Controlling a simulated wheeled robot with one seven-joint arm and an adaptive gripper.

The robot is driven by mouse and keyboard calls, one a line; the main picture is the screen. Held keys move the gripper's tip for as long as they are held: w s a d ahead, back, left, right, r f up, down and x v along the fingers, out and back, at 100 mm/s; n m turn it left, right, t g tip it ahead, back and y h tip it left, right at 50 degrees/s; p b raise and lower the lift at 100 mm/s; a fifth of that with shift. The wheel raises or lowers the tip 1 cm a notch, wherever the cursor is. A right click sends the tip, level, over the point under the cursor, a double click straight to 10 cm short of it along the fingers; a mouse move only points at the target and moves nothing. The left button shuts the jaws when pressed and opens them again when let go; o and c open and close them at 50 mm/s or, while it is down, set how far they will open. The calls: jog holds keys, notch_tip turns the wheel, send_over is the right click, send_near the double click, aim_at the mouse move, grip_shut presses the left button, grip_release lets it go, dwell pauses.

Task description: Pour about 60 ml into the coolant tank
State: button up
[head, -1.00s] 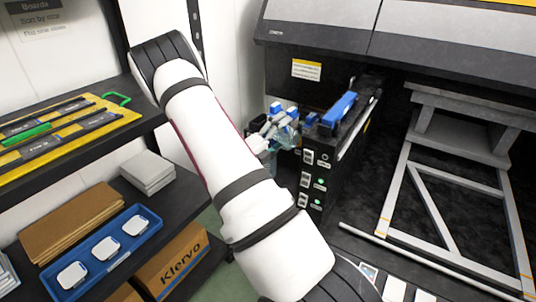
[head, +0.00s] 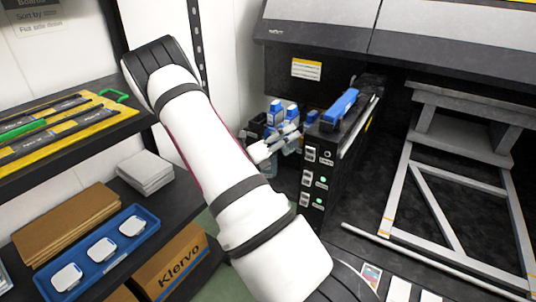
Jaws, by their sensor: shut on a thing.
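My gripper (head: 290,133) is at the left end of the black cabinet, small and partly hidden behind my own white arm. It is shut on a bottle, whose outline I cannot separate clearly from the fingers and the things behind. Several blue-capped bottles (head: 276,109) stand close together just behind my gripper. I cannot tell which thing is the coolant tank, and no liquid stream or level is readable.
The black cabinet (head: 318,172) with lit green buttons carries a blue bar (head: 340,107) on top. A grey frame (head: 430,200) stands at right. Shelves at left hold a yellow board tray (head: 95,125), a blue tray (head: 125,255) and a Klervo box (head: 180,262).

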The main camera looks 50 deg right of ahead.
aim_at(283, 151)
jog(key=f+m, duration=0.1)
jog(key=m, duration=0.2)
jog(key=shift+s+f+y, duration=0.1)
jog(key=shift+f+y, duration=0.2)
jog(key=shift+f, duration=0.05)
jog(key=shift+s+f+m+g+b, duration=0.15)
jog(key=shift+s+f+m+b, duration=0.15)
jog(key=shift+f, duration=0.25)
jog(key=shift+s+f+m+g+b, duration=0.1)
jog(key=shift+f+m+g+b, duration=0.1)
jog(key=shift+f+m, duration=0.3)
jog(key=shift+a+r+p, duration=0.1)
jog(key=shift+r+p, duration=0.15)
jog(key=shift+p, duration=0.1)
notch_tip(283, 151, up, 12)
jog(key=m+p, duration=0.2)
jog(key=p, duration=0.7)
jog(key=shift+s+r+y, duration=0.1)
jog(key=shift+y, duration=0.3)
jog(key=shift+c, duration=0.6)
jog(key=shift+s+r+m+p, duration=0.1)
jog(key=shift+s+m+p, duration=0.25)
jog(key=shift+m+p, duration=0.45)
jog(key=shift+s+m+y+p, duration=0.2)
jog(key=shift+m+y+p, duration=0.25)
jog(key=shift+m, duration=0.75)
